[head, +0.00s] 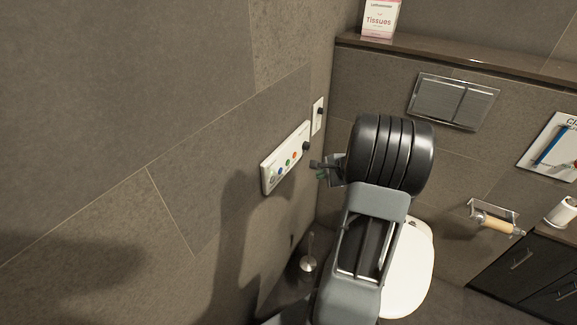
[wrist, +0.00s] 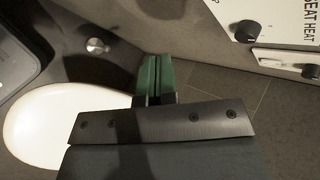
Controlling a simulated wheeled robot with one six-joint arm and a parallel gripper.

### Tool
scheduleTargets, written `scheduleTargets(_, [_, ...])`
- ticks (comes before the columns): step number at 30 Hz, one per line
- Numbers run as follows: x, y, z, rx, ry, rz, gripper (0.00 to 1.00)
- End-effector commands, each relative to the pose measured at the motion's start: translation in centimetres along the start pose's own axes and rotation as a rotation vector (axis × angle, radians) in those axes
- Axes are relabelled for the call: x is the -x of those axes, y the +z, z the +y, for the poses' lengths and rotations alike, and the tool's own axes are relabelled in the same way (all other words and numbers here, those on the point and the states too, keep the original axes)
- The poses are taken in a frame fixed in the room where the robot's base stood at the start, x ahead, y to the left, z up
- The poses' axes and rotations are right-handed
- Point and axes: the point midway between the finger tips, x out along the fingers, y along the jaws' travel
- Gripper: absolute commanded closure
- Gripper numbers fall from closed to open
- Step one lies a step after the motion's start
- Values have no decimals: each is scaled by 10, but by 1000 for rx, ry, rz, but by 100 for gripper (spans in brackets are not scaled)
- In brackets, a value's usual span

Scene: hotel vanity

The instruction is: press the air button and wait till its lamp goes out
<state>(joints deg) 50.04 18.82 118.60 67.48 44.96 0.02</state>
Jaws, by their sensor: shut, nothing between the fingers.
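A white control panel (head: 270,179) is fixed to the left wall in the head view. It carries a row of small coloured buttons and a dark knob (head: 306,146) at its far end. I cannot read which button is the air button, nor see whether a lamp is lit. In the wrist view only the panel's end (wrist: 225,10) shows, with the knob and the words "SEAT HEAT". My gripper (head: 317,171) is shut and empty, just right of the panel and apart from it. Its green fingers (wrist: 154,78) show in the wrist view, pointing away from the panel's lettering.
A smaller white wall plate (head: 318,117) is beyond the panel. A white toilet (head: 415,270) stands below my arm. A flush plate (head: 455,101), a paper holder (head: 494,213) and a shelf with a tissue box (head: 380,18) are on the back wall. The left wall is otherwise bare.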

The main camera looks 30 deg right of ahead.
Motion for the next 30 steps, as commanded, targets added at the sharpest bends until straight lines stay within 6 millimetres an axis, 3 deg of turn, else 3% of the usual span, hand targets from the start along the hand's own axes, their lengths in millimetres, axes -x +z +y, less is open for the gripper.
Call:
scheduleTargets(14, [-2, -1, -1, -8, -3, 1, 100])
scheduleTargets(30, [-43, 30, -32, -5, -2, 0, 100])
